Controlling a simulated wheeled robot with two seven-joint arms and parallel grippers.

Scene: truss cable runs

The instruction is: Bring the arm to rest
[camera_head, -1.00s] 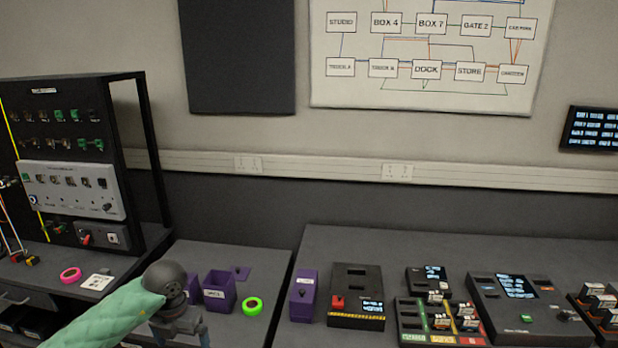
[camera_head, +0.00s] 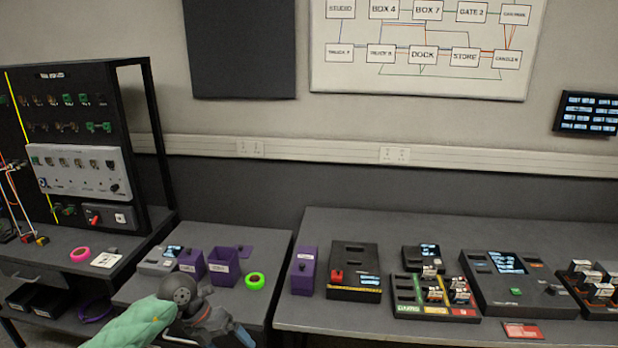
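My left arm (camera_head: 150,318) comes in from the bottom left in a green sleeve, with a dark round wrist joint. My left gripper (camera_head: 240,338) hangs low in front of the small middle table, near the bottom edge. Its fingertips are too small and too cut off to tell whether they are open or shut. My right arm and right gripper are not in view.
Purple bins (camera_head: 224,268) and a lime tape roll (camera_head: 255,281) stand on the middle table. A black rack (camera_head: 85,150) stands at left beside a pink tape roll (camera_head: 79,254). Device boxes (camera_head: 354,270) line the right table.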

